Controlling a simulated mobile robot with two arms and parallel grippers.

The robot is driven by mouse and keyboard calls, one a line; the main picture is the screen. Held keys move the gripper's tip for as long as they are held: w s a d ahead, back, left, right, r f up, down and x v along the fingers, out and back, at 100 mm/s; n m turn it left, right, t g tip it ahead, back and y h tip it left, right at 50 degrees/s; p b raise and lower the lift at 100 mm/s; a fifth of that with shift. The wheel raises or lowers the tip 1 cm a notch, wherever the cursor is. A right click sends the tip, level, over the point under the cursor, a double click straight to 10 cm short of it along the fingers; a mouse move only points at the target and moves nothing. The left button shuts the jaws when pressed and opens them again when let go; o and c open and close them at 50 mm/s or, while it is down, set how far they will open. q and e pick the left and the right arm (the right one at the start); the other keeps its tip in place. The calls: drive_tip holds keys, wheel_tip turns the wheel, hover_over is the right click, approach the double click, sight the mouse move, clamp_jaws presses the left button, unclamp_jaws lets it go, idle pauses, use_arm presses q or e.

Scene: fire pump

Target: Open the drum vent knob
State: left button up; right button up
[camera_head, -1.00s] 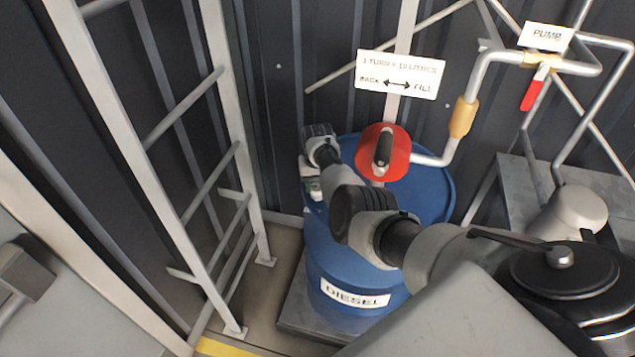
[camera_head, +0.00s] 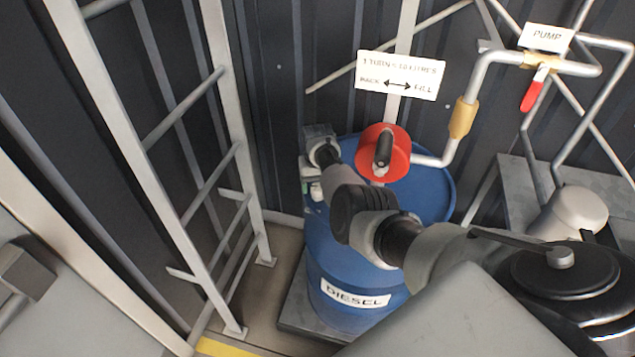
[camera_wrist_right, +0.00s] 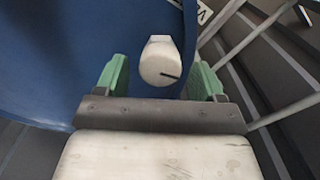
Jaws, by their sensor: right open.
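The blue drum (camera_head: 335,262) marked DIESEL stands in the middle of the head view. My right gripper (camera_wrist_right: 162,80) is open, with one green finger on each side of the knob. A gap shows between each finger and the knob. In the head view my right gripper (camera_head: 311,172) is at the drum's left rim, its fingers mostly hidden. My left gripper is not in view.
A red crank pump (camera_head: 396,162) stands on the drum to the right of my right gripper, with a pipe leading up to a red-handled valve (camera_head: 532,96). A ladder (camera_head: 241,150) stands at the left, and a dark corrugated wall is behind.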

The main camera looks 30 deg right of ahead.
sight(317, 186)
wheel_tip(317, 186, up, 11)
drive_tip(key=shift+p, duration=0.35)
drive_tip(key=shift+f, duration=0.15)
idle(0.4)
